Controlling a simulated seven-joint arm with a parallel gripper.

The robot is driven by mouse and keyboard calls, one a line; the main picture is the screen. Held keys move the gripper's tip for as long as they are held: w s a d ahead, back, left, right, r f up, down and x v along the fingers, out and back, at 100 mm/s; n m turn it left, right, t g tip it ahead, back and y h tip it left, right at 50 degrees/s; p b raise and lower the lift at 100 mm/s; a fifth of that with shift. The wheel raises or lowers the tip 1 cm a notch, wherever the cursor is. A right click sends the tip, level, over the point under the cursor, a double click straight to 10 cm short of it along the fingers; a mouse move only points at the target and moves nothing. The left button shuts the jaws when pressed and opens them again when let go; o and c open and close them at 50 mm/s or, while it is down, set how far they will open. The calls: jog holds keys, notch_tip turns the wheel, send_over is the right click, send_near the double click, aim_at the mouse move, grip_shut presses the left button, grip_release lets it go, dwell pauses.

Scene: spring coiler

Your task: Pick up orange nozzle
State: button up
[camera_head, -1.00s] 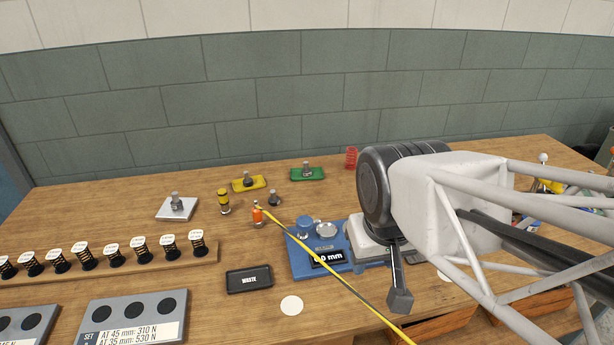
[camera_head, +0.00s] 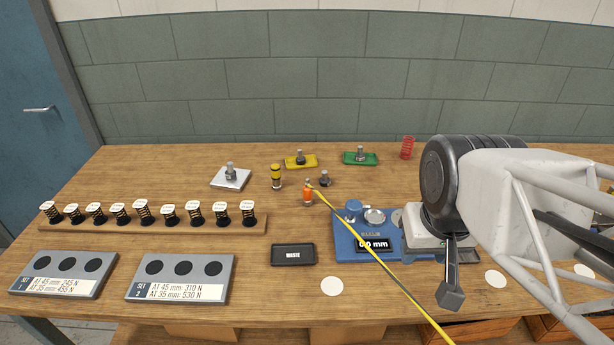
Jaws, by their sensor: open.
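The orange nozzle (camera_head: 308,198) stands upright on the wooden bench, just behind the left end of the blue gauge plate. It is small and orange with a darker tip. My gripper (camera_head: 450,293) hangs at the right, in front of the blue plate, well to the right of and nearer than the nozzle. Only one dark finger shows clearly. The gripper holds nothing that I can see, and the other finger is hidden.
A yellow-black nozzle (camera_head: 277,177) and a dark fitting (camera_head: 324,179) stand close to the orange one. The blue plate (camera_head: 350,250) with a display lies to its right front. A black waste tray (camera_head: 293,255) is in front. A spring rack (camera_head: 150,224) stands at left.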

jog(key=shift+o, duration=0.5)
jog(key=shift+o, duration=0.9)
jog(key=m+g+y, duration=0.4)
jog(key=m+y, duration=0.7)
jog(key=m, duration=0.2)
send_over(309, 187)
jog(key=s+d, duration=0.6)
jog(key=s, duration=0.3)
notch_tip(309, 187, down, 12)
jog(key=w+f+m+y, duration=0.1)
jog(key=w+f, duration=0.1)
jog(key=w, duration=0.1)
jog(key=w+f+m+y, duration=0.1)
jog(key=w+f+m, duration=0.1)
jog(key=w, duration=0.1)
jog(key=w+a+f+m+t, duration=0.1)
jog(key=w+f, duration=0.2)
jog(key=shift+y, duration=0.4)
jog(key=shift+a, duration=0.1)
